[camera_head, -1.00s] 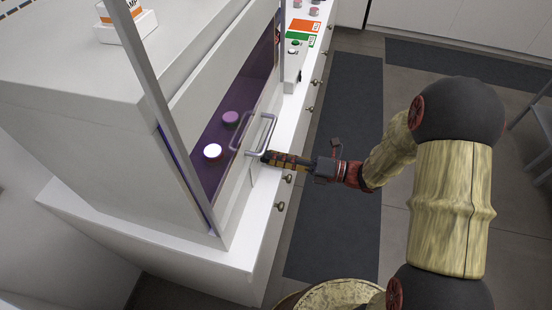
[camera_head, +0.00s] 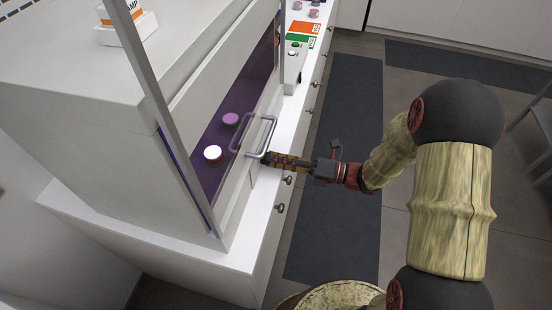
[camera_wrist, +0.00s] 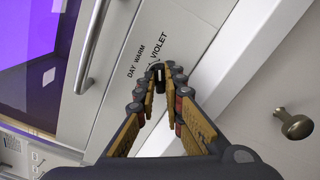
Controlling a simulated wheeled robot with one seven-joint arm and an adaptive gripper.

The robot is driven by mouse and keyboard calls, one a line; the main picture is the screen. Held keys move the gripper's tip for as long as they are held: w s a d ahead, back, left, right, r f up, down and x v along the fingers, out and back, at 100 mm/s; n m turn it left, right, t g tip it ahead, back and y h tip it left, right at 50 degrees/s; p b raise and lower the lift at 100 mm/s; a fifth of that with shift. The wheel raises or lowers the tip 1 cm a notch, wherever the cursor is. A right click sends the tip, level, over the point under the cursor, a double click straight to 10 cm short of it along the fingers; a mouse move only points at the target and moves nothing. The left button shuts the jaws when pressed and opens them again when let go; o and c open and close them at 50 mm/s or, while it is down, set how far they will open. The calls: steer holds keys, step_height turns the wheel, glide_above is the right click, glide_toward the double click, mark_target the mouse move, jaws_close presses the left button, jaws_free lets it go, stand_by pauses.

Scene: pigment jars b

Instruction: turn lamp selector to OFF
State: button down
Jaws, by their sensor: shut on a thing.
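The lamp selector (camera_wrist: 159,77) is a small dark knob on the pale front panel of the lit cabinet. In the wrist view the labels DAY WARM and VIOLET show on the panel just beyond it, with VIOLET closest to the fingertips. No OFF label is readable. My gripper (camera_wrist: 158,84) is shut on the knob, its fingertips on both sides of it. In the head view my gripper (camera_head: 268,158) reaches the panel below the bar handle and hides the knob. Which way the knob points is hard to tell.
The metal bar handle (camera_head: 254,133) is close beside my gripper. Inside the violet-lit cabinet stand a white-topped jar (camera_head: 213,153) and a purple jar (camera_head: 230,119). A round drawer knob (camera_wrist: 295,124) sticks out below. Orange and green cards (camera_head: 305,28) lie farther along the counter.

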steer(key=shift+n, duration=0.3)
steer(key=n+p, duration=0.2)
steer(key=shift+r+n, duration=0.1)
steer(key=shift+n, duration=0.2)
steer(key=n+p, duration=0.1)
steer(key=n, duration=0.1)
steer(key=shift+n, duration=0.3)
steer(key=n, duration=0.6)
steer(key=shift+s+n, duration=0.1)
steer(key=shift+n, duration=0.2)
steer(key=n, duration=0.2)
steer(key=n+b, duration=0.1)
steer(key=n, duration=0.2)
steer(key=shift+a+f, duration=0.1)
steer(key=shift+f, duration=0.1)
steer(key=n+b, duration=0.4)
steer(key=n, duration=0.2)
steer(key=shift+s, duration=0.15)
steer(key=shift+n, duration=0.4)
steer(key=c, duration=2)
jaws_free()
